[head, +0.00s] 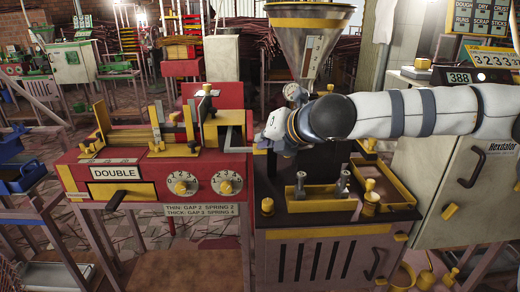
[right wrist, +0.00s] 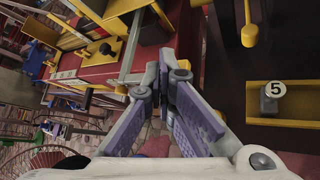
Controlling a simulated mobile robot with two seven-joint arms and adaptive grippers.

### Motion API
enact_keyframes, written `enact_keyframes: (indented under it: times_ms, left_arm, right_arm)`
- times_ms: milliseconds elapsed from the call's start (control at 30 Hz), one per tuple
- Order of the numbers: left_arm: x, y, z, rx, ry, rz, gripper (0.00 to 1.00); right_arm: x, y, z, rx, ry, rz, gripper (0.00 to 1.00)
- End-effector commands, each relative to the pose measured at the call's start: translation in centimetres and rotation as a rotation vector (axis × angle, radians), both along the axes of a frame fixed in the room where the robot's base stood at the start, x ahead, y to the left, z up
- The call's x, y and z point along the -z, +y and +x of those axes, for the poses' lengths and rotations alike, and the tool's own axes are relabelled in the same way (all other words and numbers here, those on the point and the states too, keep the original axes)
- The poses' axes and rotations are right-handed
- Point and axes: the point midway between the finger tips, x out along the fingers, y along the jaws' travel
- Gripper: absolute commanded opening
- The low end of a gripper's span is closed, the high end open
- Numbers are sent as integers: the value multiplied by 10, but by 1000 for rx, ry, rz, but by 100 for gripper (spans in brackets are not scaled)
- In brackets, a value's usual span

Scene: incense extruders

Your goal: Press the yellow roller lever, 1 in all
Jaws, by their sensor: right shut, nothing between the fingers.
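My right gripper (head: 268,139) comes in from the right, between the red machine and the dark-topped bench. In the right wrist view its fingers (right wrist: 168,62) are together and hold nothing. A yellow bar with a rounded end (right wrist: 249,32) stands to the right of the fingertips, apart from them. I cannot tell for sure that it is the roller lever, and in the head view my gripper and arm may hide it. The red machine (head: 130,210) carries a DOUBLE plate, two dials and several yellow upright parts. My left gripper is not in view.
A yellow tray (head: 293,193) with small grey weights sits on the dark benchtop (head: 290,218), with yellow knobs nearby. A metal hopper (head: 312,40) rises behind my arm. A grey cabinet (head: 470,195) stands at the right. A gap lies between red machine and bench.

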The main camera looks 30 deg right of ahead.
Motion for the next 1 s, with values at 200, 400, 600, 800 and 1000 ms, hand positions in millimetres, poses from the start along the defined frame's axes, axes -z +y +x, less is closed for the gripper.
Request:
enact_keyframes:
  times_ms: [200,400,600,800,1000]
  left_arm:
    - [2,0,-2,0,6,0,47]
    - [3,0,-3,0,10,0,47]
    - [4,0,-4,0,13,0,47]
    - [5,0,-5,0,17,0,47]
    - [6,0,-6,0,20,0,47]
  right_arm:
    - [5,-1,0,1,4,0,0]
    - [7,-1,1,1,4,1,0]
    - [10,-1,2,1,4,0,0]
    - [12,-2,2,1,3,-1,0]
    - [14,-2,3,2,4,-1,0]
